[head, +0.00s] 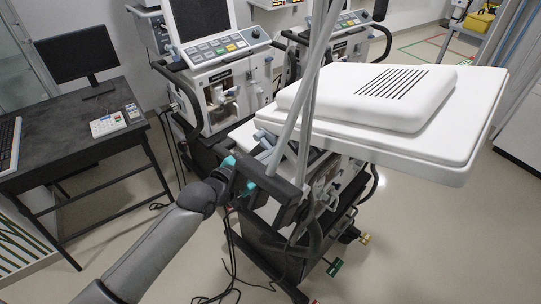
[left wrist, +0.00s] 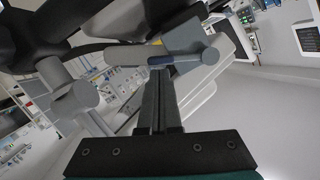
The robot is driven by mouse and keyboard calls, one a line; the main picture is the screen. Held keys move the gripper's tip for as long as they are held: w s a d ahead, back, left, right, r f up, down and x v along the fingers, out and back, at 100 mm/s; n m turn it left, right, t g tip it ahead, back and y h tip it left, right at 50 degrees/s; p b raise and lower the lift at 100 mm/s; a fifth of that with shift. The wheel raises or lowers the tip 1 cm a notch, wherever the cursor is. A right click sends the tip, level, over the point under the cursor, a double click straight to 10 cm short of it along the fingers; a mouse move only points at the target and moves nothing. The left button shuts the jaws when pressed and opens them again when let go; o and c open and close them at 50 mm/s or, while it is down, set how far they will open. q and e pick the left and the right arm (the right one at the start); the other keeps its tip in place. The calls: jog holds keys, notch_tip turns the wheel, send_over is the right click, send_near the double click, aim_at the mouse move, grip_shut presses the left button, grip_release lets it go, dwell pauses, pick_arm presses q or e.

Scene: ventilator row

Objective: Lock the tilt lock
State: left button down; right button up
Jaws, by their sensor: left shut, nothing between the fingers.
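The nearest ventilator has a large white head unit (head: 470,150) with black vent slits, tilted over a dark cart. Grey round-ended lever parts (head: 265,140) show at its left edge, beside the grey tubes. My left gripper (head: 262,172) is at these parts, below the unit's left edge. In the left wrist view its two dark fingers (left wrist: 165,80) are together and empty. Their tips are at a grey lever (left wrist: 190,48) with a dark blue piece; I cannot tell whether they touch. Another grey cylinder (left wrist: 85,93) is at left. I cannot tell which part is the tilt lock. My right gripper is not in view.
Grey tubes (head: 310,80) rise close to my left gripper. Two more ventilators (head: 220,75) stand behind. A dark desk (head: 70,130) with a monitor (head: 75,55) is at left. Cables hang to the floor below the gripper. Floor at the right is clear.

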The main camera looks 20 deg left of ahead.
pick_arm(q)
jog(key=shift+w+a+f+m+b, duration=0.1)
jog(key=shift+f+m+b, duration=0.1)
jog(key=shift+f+m, duration=0.15)
jog(key=shift+a+f+m+b, duration=0.15)
jog(key=shift+f+m, duration=0.1)
jog(key=shift+f, duration=0.2)
jog(key=shift+f+m+t+y, duration=0.3)
jog(key=shift+m+t, duration=0.1)
jog(key=shift+m, duration=0.1)
jog(key=shift+a+f, duration=0.1)
